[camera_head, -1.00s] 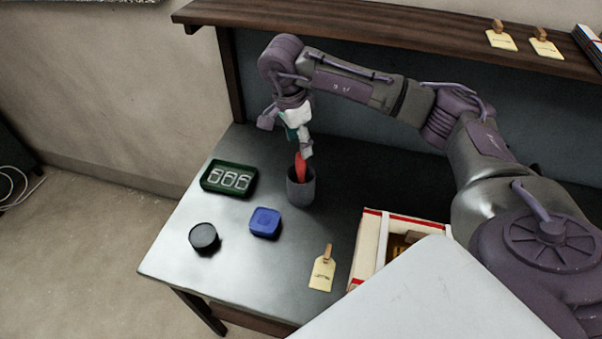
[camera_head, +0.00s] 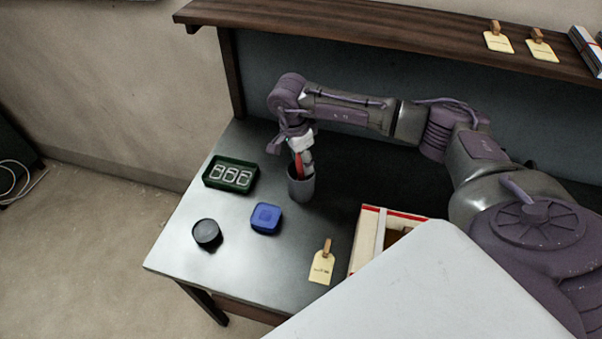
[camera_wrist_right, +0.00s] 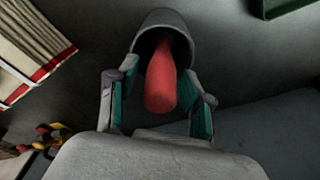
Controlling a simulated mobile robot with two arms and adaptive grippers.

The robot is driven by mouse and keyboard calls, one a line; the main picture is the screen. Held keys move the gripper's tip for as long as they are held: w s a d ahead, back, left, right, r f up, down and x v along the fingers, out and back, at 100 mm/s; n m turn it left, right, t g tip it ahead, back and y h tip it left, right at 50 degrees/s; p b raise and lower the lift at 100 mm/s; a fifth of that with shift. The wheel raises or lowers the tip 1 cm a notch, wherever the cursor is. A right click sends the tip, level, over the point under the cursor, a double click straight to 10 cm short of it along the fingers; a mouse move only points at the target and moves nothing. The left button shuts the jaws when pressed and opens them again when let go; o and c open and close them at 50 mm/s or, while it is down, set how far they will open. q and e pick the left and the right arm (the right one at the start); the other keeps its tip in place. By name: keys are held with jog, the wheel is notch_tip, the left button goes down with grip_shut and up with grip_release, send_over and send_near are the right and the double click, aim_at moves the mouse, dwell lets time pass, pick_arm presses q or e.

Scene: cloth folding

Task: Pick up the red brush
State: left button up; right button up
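The red brush (camera_head: 298,163) stands in a grey cup (camera_head: 301,187) on the table, its red handle up. My right gripper (camera_head: 302,161) is at the cup's mouth, pointing down, with the handle between its fingers. In the right wrist view the red brush (camera_wrist_right: 161,82) sits between the two teal-padded fingers of my right gripper (camera_wrist_right: 160,105), with a gap visible on both sides, so the gripper is open around it. The grey cup (camera_wrist_right: 163,19) lies beyond the fingertips. The brush's lower end is hidden in the cup. My left gripper is in neither view.
A green tray (camera_head: 230,188) with white items, a blue box (camera_head: 266,218) and a black round container (camera_head: 206,233) lie left of the cup. A tag (camera_head: 321,267) and an open red-edged box (camera_head: 364,240) are nearer. A wooden shelf (camera_head: 370,32) runs above the table's back.

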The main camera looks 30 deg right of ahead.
grip_shut()
